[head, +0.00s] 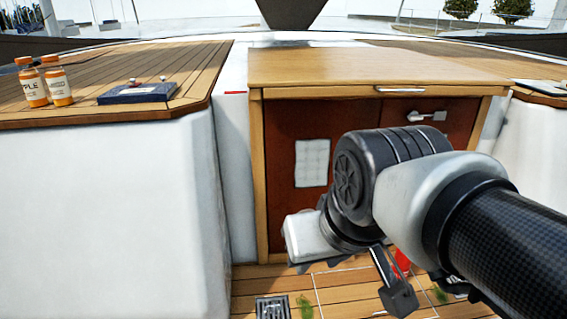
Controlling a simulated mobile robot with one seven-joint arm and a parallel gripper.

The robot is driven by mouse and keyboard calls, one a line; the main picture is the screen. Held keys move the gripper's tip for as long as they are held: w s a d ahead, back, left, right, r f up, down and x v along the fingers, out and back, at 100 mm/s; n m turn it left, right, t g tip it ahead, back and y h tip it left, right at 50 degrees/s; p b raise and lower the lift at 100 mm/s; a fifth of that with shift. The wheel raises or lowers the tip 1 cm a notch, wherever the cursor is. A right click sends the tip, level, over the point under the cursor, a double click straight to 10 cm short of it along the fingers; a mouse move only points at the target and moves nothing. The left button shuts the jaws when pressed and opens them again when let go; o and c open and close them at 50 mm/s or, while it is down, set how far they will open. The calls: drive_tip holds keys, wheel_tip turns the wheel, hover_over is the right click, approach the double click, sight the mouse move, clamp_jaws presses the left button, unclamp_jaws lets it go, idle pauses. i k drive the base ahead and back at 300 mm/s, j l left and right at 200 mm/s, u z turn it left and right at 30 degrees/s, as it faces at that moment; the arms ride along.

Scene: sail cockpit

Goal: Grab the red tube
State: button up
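A small red object (402,261), which looks like the red tube, shows low in the head view, just above the slatted wooden floor. Most of it is hidden behind my arm and gripper, so its shape and how it rests cannot be told. My gripper (393,290) points down beside it, overlapping it in the picture. One dark finger shows clearly; the other is not clear. I cannot tell whether the fingers touch the red object or are apart from it.
A wooden cabinet (279,192) with a flat top (350,66) stands behind my arm. Orange bottles (57,84) and a dark blue box (138,93) sit on the left bench (190,75). A drain grate (272,309) and green bits (304,307) are on the floor.

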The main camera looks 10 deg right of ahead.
sight(403, 262)
drive_tip(key=l, duration=0.55)
drive_tip(key=i+l+z, duration=0.1)
drive_tip(key=l, duration=1)
drive_tip(key=i+l+z, duration=0.1)
drive_tip(key=l, duration=0.4)
